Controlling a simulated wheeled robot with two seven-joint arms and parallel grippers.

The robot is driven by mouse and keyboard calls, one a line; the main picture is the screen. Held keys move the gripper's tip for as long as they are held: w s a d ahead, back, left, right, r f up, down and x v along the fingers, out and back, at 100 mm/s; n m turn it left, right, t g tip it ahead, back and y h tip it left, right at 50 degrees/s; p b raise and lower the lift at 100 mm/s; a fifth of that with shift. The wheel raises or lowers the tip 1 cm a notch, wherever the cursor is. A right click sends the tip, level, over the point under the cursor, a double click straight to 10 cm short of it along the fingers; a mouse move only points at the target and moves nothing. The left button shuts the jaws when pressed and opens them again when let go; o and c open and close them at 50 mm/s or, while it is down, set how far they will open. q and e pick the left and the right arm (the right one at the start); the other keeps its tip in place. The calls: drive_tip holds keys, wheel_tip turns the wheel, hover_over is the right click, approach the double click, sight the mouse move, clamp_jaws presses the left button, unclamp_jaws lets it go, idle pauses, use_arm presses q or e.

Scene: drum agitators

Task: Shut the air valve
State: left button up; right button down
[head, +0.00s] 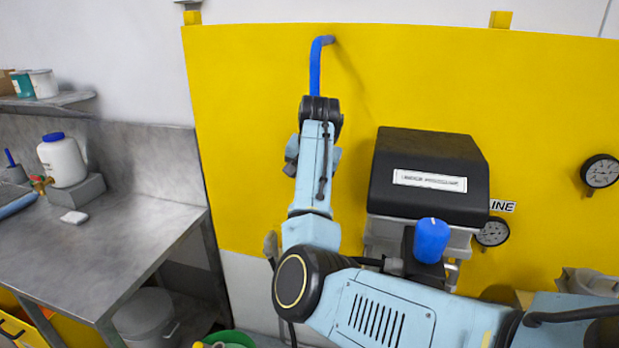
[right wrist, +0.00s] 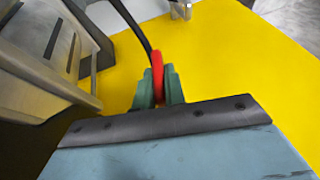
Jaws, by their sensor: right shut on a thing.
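A red handle (right wrist: 157,68), which looks like the air valve's lever, stands between the green fingers of my right gripper (right wrist: 158,90) in the right wrist view. The fingers are closed against it from both sides. In the head view my right arm reaches up from the lower right to the yellow panel (head: 245,150). Its wrist hides the handle, the valve body and the fingertips there. A blue bent pipe (head: 316,65) comes out of the panel and runs down behind my wrist. My left gripper is out of view.
A black-topped machine (head: 430,165) with a blue cap (head: 431,240) stands close right of my forearm. Gauges (head: 601,171) sit on the panel at right. A metal bench (head: 110,240) with a white jug (head: 62,160) stands at left. A dark cable (right wrist: 135,25) runs near the handle.

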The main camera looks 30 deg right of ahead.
drive_tip(key=t+y, duration=0.2)
drive_tip(key=shift+s+d+m+t, duration=0.1)
drive_tip(key=shift+m+t, duration=0.2)
drive_tip(key=c, duration=1.5)
unclamp_jaws()
drive_tip(key=shift+o, duration=0.2)
drive_tip(key=v, duration=1.3)
